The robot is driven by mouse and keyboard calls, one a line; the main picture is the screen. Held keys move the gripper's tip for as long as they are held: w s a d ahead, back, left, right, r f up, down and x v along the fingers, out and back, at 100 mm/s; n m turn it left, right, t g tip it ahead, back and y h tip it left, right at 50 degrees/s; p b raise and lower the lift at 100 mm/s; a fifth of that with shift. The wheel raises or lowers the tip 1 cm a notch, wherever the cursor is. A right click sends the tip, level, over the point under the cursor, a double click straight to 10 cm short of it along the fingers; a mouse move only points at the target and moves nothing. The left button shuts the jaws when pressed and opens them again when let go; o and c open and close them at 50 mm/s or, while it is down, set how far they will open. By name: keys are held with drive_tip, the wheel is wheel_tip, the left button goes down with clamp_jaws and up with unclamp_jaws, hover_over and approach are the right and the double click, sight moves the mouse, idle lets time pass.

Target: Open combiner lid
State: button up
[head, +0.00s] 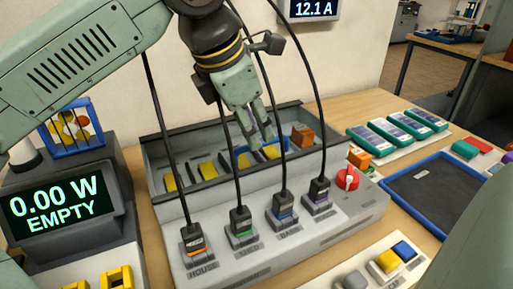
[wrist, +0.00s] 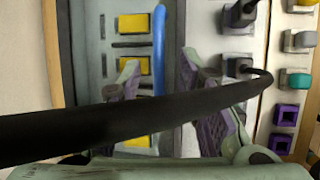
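The combiner (head: 220,225) is a grey box on the wooden bench, with labelled plugs along its front. Its top has a dark-framed rectangular section (head: 158,153) with yellow pieces visible inside; I cannot tell whether a clear lid covers it. A blue bar (head: 242,148) lies there and also shows in the wrist view (wrist: 159,50). My gripper (head: 257,141) points down over this section, close to the blue bar. In the wrist view its fingers (wrist: 160,82) are apart, with the bar appearing between them; contact cannot be told. A black cable crosses in front and hides part of the fingers.
Black cables rise from the plugs (head: 285,208) around my gripper. A red rotary switch (head: 347,180) is at the combiner's right. A display (head: 60,210) reads "0.00 W EMPTY" at left. A blue-rimmed tray (head: 388,180) and teal-topped packs (head: 400,130) lie right.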

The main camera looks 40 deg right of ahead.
drive_tip(key=shift+b+x, duration=0.75)
drive_tip(key=shift+x, duration=1.05)
drive_tip(key=shift+c, duration=0.5)
clamp_jaws()
